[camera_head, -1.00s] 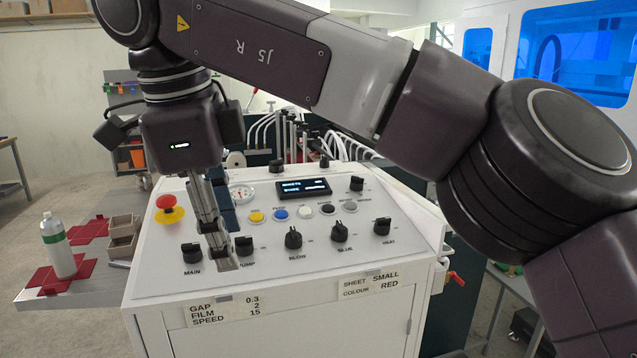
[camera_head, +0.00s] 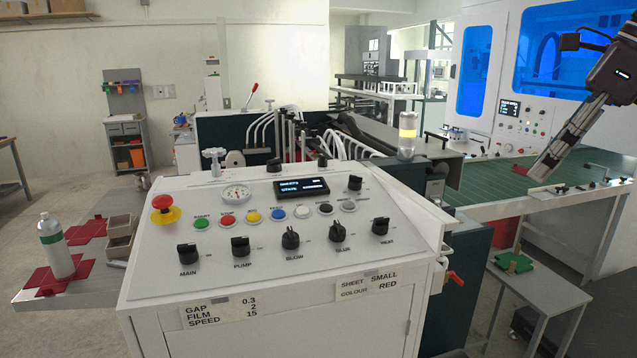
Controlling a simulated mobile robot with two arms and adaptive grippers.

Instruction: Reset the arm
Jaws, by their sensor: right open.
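My right gripper (camera_head: 545,172) shows at the right edge of the head view, pointing down and left. It is open, and nothing shows between its fingers. It hangs in front of the green conveyor bed, well to the right of the white control panel (camera_head: 150,265). The panel's knobs, coloured buttons, red emergency stop (camera_head: 164,204), gauge (camera_head: 236,193) and lit display (camera_head: 301,187) are all uncovered. My left gripper is out of view.
A white bottle with a green band (camera_head: 55,245), red mats and small bins (camera_head: 121,228) sit on a side shelf at left. A signal lamp (camera_head: 407,135) stands behind the panel.

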